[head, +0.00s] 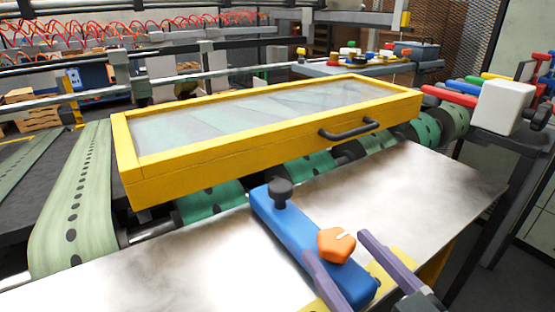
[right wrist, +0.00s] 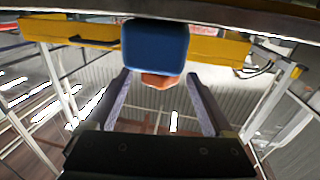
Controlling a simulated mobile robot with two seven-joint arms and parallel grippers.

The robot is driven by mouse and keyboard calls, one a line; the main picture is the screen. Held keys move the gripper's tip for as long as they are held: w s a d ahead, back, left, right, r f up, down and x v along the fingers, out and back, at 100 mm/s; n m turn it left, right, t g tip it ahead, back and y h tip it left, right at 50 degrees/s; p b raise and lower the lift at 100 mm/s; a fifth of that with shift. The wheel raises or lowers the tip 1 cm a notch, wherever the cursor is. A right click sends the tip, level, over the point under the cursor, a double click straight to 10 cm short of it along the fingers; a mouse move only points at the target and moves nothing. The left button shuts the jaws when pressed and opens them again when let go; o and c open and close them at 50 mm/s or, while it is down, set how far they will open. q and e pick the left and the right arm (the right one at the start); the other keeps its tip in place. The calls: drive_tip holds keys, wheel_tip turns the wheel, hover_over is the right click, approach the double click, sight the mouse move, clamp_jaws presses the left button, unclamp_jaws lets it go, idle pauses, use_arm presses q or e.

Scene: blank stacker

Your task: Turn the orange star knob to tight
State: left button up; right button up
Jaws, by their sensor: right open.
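The orange star knob (head: 336,245) sits on the front part of a blue block (head: 290,225) on the bare metal table. A short pale mark shows on the top of the knob. My right gripper (head: 337,246) is open, with one purple finger on each side of the knob. In the right wrist view the knob (right wrist: 158,81) shows orange between the finger ends, beneath the blue block (right wrist: 155,46), with gaps on both sides. I cannot make out any contact. My left gripper is not in view.
A black knob (head: 280,192) stands at the block's far end. Behind is a yellow-framed clear cover (head: 150,178) with a dark handle (head: 348,130). Green belts (head: 75,200) run beneath it. The metal table (head: 430,190) is clear to the right. A white box (head: 503,107) stands at the far right.

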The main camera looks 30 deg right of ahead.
drive_tip(key=s+b, duration=0.1)
drive_tip(key=s, duration=0.6)
drive_tip(key=shift+s+a, duration=0.2)
drive_tip(key=shift+a, duration=0.15)
drive_tip(key=shift+s, duration=0.1)
